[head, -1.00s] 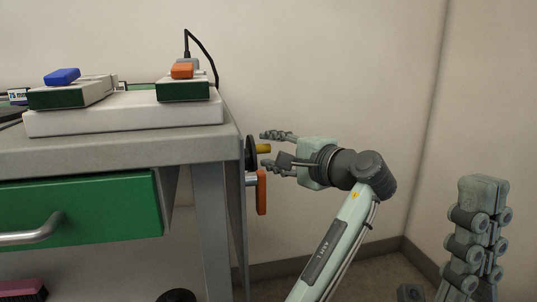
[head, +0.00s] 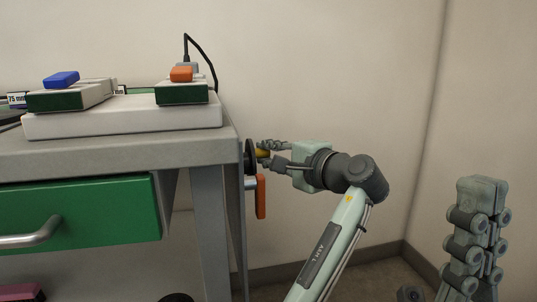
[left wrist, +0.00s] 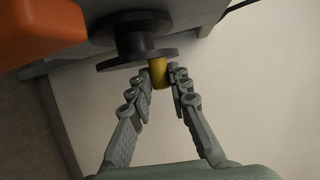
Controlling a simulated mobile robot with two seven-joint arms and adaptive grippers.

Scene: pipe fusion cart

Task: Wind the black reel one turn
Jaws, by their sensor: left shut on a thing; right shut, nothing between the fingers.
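The black reel (head: 250,157) is mounted on the right side of the cart, its disc facing right. A yellow handle (head: 263,154) sticks out from the disc. My left gripper (head: 272,154) is shut on this handle, beside the reel. In the left wrist view the black reel (left wrist: 137,57) shows at the top, and the yellow handle (left wrist: 158,72) lies between the fingertips of my left gripper (left wrist: 160,78). My right gripper (head: 478,215) is upright at the right of the head view, with its fingers together and away from the cart.
An orange lever (head: 260,196) hangs just below the reel; its orange body (left wrist: 35,30) is close by in the left wrist view. The cart (head: 150,148) has a green drawer (head: 85,212) and carries boxes on top. Free floor and bare wall lie to the right.

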